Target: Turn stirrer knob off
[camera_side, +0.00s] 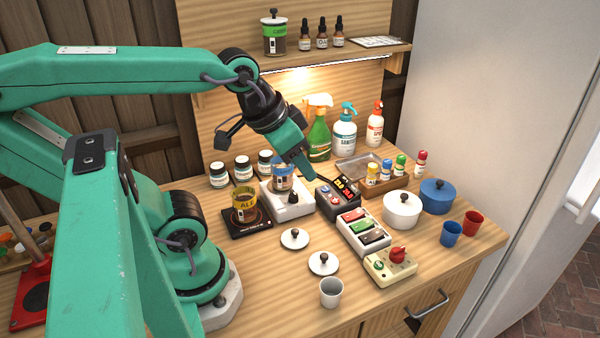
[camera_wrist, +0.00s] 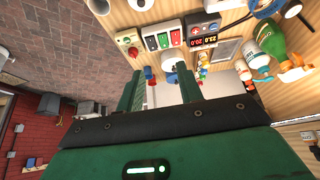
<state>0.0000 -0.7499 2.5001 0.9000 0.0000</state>
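The stirrer (camera_side: 288,209) is a white box on the bench in the side view. Its black knob (camera_side: 293,197) is on the front face, and a beaker with amber and blue colouring (camera_side: 282,177) stands on top. My gripper (camera_side: 311,179) points down just right of the beaker, above and a little right of the knob, apparently not touching it. The wrist view shows its two green fingers apart with nothing between them (camera_wrist: 158,88). I cannot make out the stirrer knob for certain in the wrist view.
A dark controller with a display (camera_side: 338,196) stands close right of the stirrer. A hot plate with a yellow-labelled beaker (camera_side: 244,201) is to its left. A switch box (camera_side: 364,231), a red-knobbed box (camera_side: 390,266) and two lids (camera_side: 295,239) lie in front. Bottles stand behind.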

